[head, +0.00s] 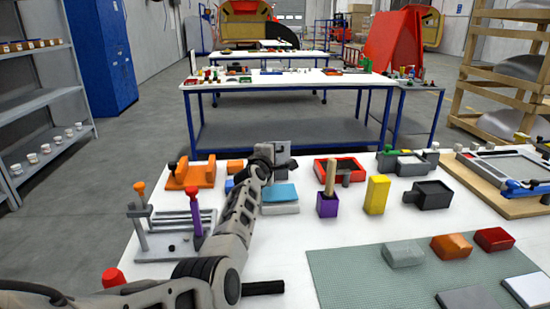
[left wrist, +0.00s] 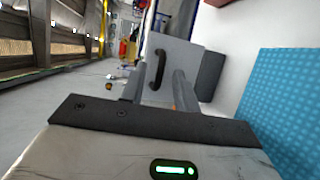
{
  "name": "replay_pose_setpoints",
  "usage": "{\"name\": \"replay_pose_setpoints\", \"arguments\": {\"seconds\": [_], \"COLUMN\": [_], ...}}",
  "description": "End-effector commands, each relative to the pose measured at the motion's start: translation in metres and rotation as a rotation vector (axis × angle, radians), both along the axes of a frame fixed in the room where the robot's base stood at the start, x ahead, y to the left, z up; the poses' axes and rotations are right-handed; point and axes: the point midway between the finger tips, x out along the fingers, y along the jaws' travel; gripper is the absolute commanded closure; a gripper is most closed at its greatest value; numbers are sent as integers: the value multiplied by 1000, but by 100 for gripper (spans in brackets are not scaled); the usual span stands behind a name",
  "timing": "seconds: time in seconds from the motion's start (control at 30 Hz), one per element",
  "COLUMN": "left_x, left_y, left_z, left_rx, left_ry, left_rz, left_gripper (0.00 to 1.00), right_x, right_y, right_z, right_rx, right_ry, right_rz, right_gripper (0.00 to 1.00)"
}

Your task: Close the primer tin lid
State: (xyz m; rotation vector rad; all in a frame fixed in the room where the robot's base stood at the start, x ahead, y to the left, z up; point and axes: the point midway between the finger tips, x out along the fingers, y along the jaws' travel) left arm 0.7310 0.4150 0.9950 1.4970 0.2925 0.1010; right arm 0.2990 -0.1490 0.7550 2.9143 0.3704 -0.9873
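A grey panel with a black bar handle (left wrist: 160,66) stands just beyond my left fingers in the left wrist view. It may be the primer tin's lid, but I cannot tell for sure. My left gripper (left wrist: 158,88) has its two fingers apart, with a gap between them and nothing visibly clamped. In the head view my left arm reaches over the table, and the left gripper (head: 270,160) is at the table's far side, beside a grey upright panel. Its fingertips are unclear there. The tin's body is not clearly seen. My right gripper is not in view.
A blue-topped block (head: 280,193), an orange holder (head: 190,174), a purple cup with a stick (head: 327,205) and a yellow block (head: 377,194) stand near the left gripper. A red tray (head: 340,168) lies to its right. The white tabletop (head: 275,242) is clear in the middle.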

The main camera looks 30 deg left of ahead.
Motion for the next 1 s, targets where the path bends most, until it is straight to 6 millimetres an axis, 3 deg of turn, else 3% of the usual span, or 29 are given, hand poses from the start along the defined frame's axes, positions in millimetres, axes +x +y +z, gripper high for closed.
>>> {"name": "replay_pose_setpoints", "arguments": {"seconds": [0.2, 0.57, 0.7, 1.0], "left_x": [14, 16, 16, 17], "left_y": [4, 5, 5, 5], "left_z": [-4, -3, -3, -3], "left_rx": [-1, -1, -1, -1], "left_ry": [1, 1, 1, 2], "left_rz": [0, 2, 1, 1], "left_gripper": [69, 69, 100, 100], "right_x": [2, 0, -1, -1], "right_y": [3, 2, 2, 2], "right_z": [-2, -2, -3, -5], "right_rx": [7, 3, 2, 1], "right_ry": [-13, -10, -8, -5], "right_rz": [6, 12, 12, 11], "right_gripper": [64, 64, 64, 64]}}
